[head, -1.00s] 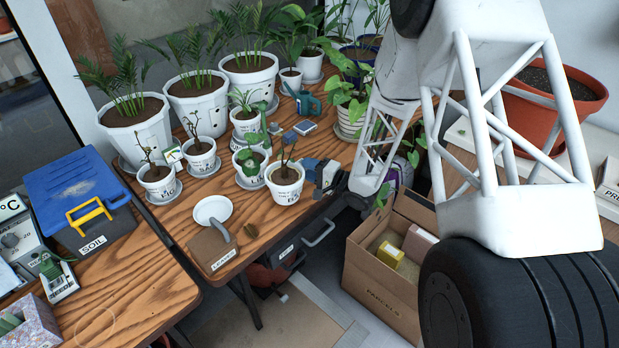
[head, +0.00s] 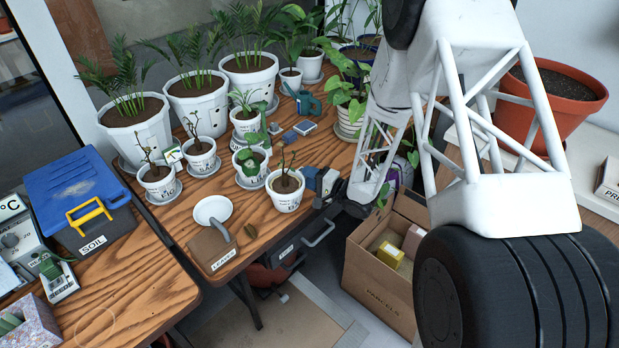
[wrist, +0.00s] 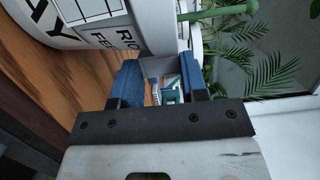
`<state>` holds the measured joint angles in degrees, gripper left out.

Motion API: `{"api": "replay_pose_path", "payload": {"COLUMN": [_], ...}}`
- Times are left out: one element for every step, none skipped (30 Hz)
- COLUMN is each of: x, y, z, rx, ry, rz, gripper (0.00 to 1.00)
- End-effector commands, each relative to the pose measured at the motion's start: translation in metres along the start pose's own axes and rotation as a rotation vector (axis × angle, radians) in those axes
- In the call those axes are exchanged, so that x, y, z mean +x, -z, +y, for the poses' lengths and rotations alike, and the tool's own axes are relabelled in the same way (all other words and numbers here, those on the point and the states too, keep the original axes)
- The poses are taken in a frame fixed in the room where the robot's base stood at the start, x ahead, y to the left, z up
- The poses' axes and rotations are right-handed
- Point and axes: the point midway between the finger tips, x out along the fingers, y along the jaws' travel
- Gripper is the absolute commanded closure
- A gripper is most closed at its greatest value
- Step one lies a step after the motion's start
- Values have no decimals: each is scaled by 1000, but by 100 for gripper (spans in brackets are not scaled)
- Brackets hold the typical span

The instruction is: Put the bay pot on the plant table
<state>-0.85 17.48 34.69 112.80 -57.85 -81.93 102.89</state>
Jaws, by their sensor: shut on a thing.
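The bay pot (head: 285,194) is a white pot with dark soil and a thin bare-stemmed plant. It is upright at the front right of the wooden plant table (head: 190,212), and I cannot tell whether its base touches the top. My gripper (head: 312,180), with blue fingers, is shut at the pot's right side. In the wrist view the blue fingers (wrist: 160,72) are beside the white pot (wrist: 62,38), which shows part of the letters "AY". What exactly lies between the fingertips is partly hidden.
Two small white pots (head: 158,182) (head: 201,157) on saucers stand to the left, with large palms behind. A parcel carton (head: 378,290) stands below right, beside my arm.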

Motion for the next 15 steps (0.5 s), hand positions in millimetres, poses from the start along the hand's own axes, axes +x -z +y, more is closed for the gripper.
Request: {"api": "replay_pose_path", "payload": {"x": [0,0,0,0,0,0,0,0,0,0,0,0,0,0,0], "y": [0,0,0,0,0,0,0,0,0,0,0,0,0,0,0], "z": [0,0,0,0,0,1,2,2,3,2,2,2,2,2,2], "rx": [0,0,0,0,0,0,0,0,0,0,0,0,0,0,0], "ry": [1,1,1,1,1,0,0,0,0,0,0,0,0,0,0], "rz": [0,0,0,0,0,0,0,0,0,0,0,0,0,0,0], "gripper": [87,87,87,87,87,87,87,87,55,51,46,40,35,34,34]}}
